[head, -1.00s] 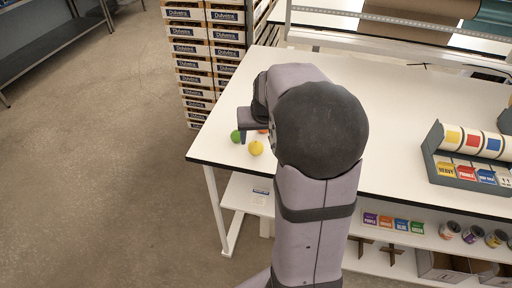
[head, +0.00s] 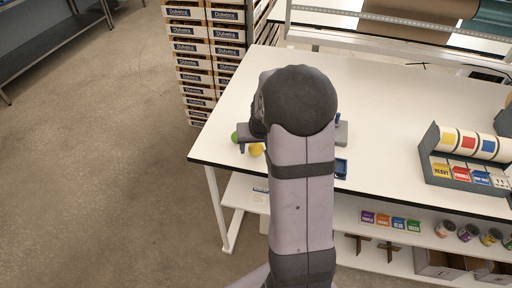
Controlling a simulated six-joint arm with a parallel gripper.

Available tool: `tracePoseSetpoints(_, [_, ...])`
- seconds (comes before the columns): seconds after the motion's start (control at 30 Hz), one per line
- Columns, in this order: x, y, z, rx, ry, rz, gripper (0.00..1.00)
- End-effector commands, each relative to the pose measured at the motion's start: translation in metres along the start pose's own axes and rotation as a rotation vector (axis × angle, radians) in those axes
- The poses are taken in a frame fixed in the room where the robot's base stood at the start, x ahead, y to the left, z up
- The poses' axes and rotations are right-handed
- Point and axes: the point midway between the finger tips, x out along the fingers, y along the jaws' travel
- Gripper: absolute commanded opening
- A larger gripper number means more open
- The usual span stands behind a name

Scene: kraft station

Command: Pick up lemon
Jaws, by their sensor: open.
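The yellow lemon (head: 257,150) lies on the white table near its left front edge, partly covered by my arm. A green round fruit (head: 235,137) lies just left of it and farther back. My gripper (head: 246,138) is open above these fruits, mostly hidden behind my arm's dark, rounded joint. One finger part shows close behind the lemon. Whether it touches either fruit cannot be told.
The white table (head: 390,110) has wide free room to the right of my arm. A grey block (head: 342,132) and a small blue container (head: 341,168) stand just right of my arm. A grey rack (head: 465,172) with colored rolls stands at the right.

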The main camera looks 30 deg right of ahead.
Motion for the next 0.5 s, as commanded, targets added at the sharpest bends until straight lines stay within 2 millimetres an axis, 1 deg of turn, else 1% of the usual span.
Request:
tracePoseSetpoints(0.23, [0.0010, -0.0001, -0.0002, 0.000, 0.001, 0.000, 0.61])
tracePoseSetpoints(0.27, [0.0010, -0.0001, -0.0002, 0.000, 0.001, 0.000, 0.54])
tracePoseSetpoints(0.3, [0.0010, -0.0001, -0.0002, 0.000, 0.001, 0.000, 0.44])
tracePoseSetpoints(0.37, [0.0009, -0.0001, -0.0002, 0.000, 0.001, 0.000, 0.30])
tracePoseSetpoints(0.4, [0.0009, -0.0001, -0.0002, 0.000, 0.001, 0.000, 0.20])
tracePoseSetpoints(0.43, [0.0009, -0.0001, -0.0002, 0.000, 0.001, 0.000, 0.16])
tracePoseSetpoints(0.5, [0.0007, -0.0001, -0.0005, 0.000, 0.001, 0.000, 0.15])
